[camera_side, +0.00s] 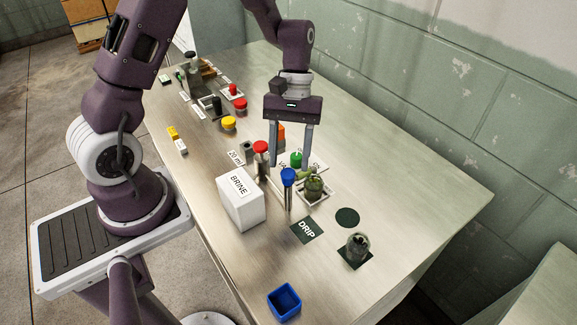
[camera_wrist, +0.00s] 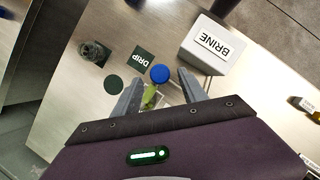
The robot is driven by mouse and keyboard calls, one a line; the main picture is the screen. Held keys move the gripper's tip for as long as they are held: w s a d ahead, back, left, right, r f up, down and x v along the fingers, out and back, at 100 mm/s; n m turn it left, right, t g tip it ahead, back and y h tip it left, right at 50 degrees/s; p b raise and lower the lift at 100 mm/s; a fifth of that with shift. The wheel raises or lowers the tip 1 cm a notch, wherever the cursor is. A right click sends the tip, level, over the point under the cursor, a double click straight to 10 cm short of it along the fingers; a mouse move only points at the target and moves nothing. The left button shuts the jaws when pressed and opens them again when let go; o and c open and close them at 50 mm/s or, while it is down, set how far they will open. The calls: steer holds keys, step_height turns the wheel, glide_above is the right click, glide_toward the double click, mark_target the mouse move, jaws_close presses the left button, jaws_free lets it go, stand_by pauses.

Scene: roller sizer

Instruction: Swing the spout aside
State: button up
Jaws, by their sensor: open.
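A blue round knob (camera_side: 288,176) tops an upright post beside the white BRINE box (camera_side: 240,198). I take it to belong to the spout, whose pipe I cannot make out clearly. My gripper (camera_side: 290,163) is open, pointing down above and just behind the knob in the side view. In the wrist view the blue knob (camera_wrist: 160,74) shows near the gap between my fingertips (camera_wrist: 161,83). I cannot tell whether they touch it. A glass jar with green contents (camera_side: 314,188) stands to the right of the post, within a pale square frame.
Red (camera_side: 261,147) and green (camera_side: 295,158) knobs stand close by. In front are a dark DRIP pad (camera_side: 307,230), a dark green disc (camera_side: 347,217), a second jar (camera_side: 358,246) and a blue bin (camera_side: 284,302). The bench's right side is clear.

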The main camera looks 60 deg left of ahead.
steer(key=shift+x, duration=1.35)
jaws_close()
stand_by(0.3)
